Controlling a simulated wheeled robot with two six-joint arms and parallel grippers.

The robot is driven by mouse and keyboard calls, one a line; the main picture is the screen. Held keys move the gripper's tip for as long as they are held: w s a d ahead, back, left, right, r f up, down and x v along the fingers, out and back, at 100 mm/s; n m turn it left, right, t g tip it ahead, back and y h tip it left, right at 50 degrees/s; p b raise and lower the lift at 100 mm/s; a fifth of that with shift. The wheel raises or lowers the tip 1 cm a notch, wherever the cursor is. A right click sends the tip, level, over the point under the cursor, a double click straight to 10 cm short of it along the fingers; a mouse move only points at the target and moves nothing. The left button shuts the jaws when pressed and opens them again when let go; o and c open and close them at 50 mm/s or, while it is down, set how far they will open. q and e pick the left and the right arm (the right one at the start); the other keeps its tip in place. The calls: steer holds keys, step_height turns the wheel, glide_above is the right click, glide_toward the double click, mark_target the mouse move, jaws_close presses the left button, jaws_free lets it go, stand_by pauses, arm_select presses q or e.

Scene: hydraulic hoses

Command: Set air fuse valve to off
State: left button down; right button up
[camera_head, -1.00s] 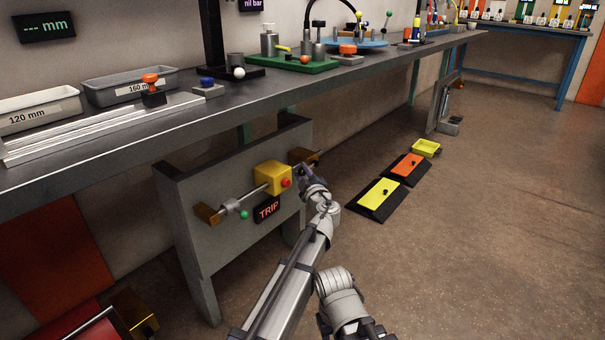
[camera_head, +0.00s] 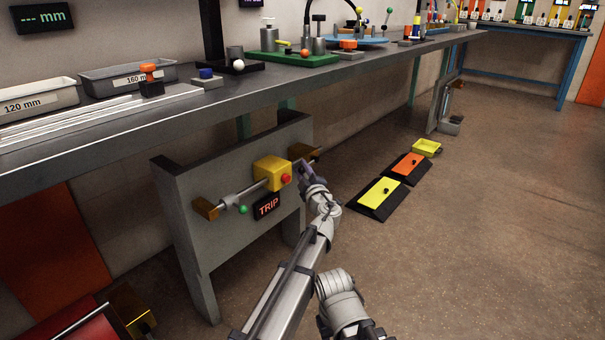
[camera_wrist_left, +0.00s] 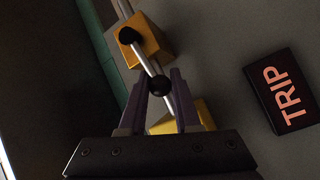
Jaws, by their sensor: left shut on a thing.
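The air fuse valve is on the grey panel (camera_head: 225,190) under the bench. Its brass block (camera_head: 306,153) sits at the right end of the pipe and also shows in the left wrist view (camera_wrist_left: 152,42). A lever rod runs from a black pivot (camera_wrist_left: 129,35) on that block to a black ball knob (camera_wrist_left: 158,86). My left gripper (camera_head: 301,165) is at the block, shut on the knob, which lies between its fingers. A dark sign (camera_head: 266,206) reads TRIP in red. My right gripper is not in view.
A yellow box (camera_head: 270,171) with a red button (camera_head: 286,180) sits beside my left gripper. A green button (camera_head: 243,210) is lower left. The bench (camera_head: 200,115) overhangs the panel. Yellow (camera_head: 382,196) and orange (camera_head: 408,166) pedals lie on the floor; the floor to the right is clear.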

arm_select(q)
steer(key=c, duration=0.9)
jaws_free()
steer(key=shift+d, duration=0.1)
